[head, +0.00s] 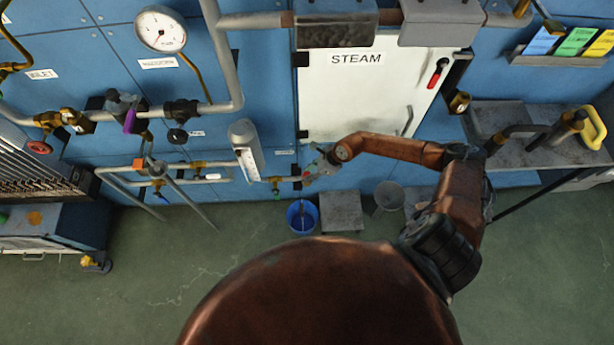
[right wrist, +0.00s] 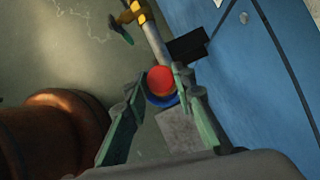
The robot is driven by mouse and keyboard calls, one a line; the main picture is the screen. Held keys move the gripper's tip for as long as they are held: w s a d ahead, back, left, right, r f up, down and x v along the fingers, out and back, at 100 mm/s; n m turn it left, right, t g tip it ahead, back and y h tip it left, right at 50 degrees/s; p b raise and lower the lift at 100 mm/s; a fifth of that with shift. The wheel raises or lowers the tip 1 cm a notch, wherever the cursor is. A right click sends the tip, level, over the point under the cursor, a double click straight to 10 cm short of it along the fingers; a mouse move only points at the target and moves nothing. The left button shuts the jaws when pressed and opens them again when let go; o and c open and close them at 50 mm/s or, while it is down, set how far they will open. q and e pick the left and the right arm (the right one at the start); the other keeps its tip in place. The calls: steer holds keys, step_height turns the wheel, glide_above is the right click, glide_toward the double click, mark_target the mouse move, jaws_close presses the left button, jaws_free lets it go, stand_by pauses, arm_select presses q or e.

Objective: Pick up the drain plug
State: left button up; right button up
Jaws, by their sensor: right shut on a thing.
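My right gripper (head: 316,168) is in front of the blue wall, under the white STEAM door and just right of a short brass drain fitting (head: 276,181). In the right wrist view, my right gripper (right wrist: 160,84) has its two greenish fingers closed on a small round red plug (right wrist: 159,78), with a yellowish lower edge. I take this to be the drain plug. In the head view the plug is too small to make out clearly at the fingertips. My left gripper is not in view.
A blue bucket (head: 291,217) stands on the floor below the gripper. A grey block (head: 341,212) and a grey bucket (head: 389,195) stand to its right. Pipes and a white sight gauge (head: 246,150) are to the left. A workbench (head: 540,160) is at right. The floor in front is mostly clear.

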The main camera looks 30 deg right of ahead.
jaws_close()
